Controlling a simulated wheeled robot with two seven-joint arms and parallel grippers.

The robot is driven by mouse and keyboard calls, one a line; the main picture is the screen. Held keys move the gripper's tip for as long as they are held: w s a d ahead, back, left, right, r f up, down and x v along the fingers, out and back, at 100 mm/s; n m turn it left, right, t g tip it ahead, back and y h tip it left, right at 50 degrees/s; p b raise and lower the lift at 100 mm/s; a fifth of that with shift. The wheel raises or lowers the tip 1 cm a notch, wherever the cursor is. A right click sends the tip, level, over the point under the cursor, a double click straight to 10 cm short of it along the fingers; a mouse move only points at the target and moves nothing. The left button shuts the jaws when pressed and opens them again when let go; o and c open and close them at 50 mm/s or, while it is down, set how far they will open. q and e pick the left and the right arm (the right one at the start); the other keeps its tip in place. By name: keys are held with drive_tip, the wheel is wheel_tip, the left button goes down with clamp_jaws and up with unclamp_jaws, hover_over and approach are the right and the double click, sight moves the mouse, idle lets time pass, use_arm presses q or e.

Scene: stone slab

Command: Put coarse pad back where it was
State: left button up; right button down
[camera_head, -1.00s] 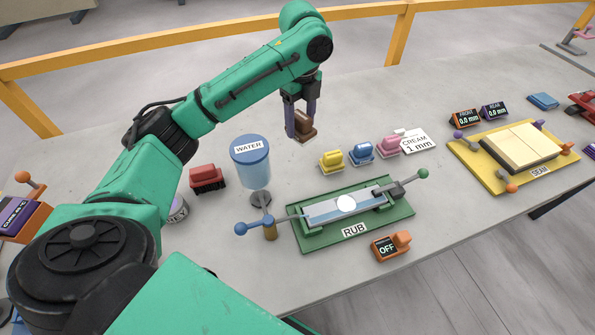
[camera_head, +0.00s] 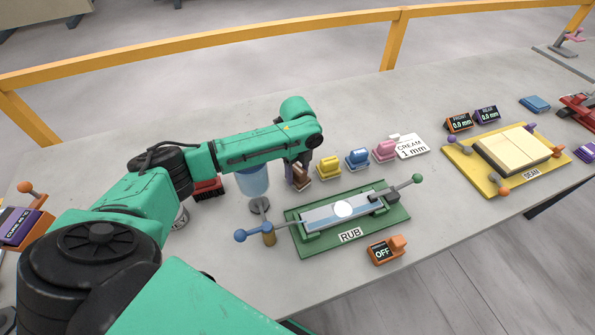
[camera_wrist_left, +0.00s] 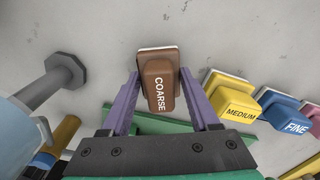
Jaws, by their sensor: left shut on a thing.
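The brown coarse pad (camera_head: 301,180), with its label readable in the left wrist view (camera_wrist_left: 160,88), is between the fingers of my left gripper (camera_head: 299,170). The gripper is shut on it; its purple fingers also flank it in the left wrist view (camera_wrist_left: 158,103). The pad is just left of the yellow medium pad (camera_head: 329,167), in line with the blue fine pad (camera_head: 357,158) and the pink pad (camera_head: 384,150). I cannot tell if it touches the slab. My right gripper is not in view.
The green RUB fixture (camera_head: 402,215) lies just in front of the pad row. The blue water container (camera_head: 254,183) stands left of the pad, partly behind my arm. A red block (camera_head: 208,188) is farther left.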

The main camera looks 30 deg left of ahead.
sight(298, 169)
use_arm(q)
drive_tip(key=shift+f, duration=0.1)
drive_tip(key=o, duration=1.5)
drive_tip(key=shift+c, duration=0.2)
wheel_tip(298, 169, up, 12)
drive_tip(key=shift+f+b, duration=0.1)
drive_tip(key=shift+b, duration=1.05)
drive_tip(key=shift+r, duration=0.25)
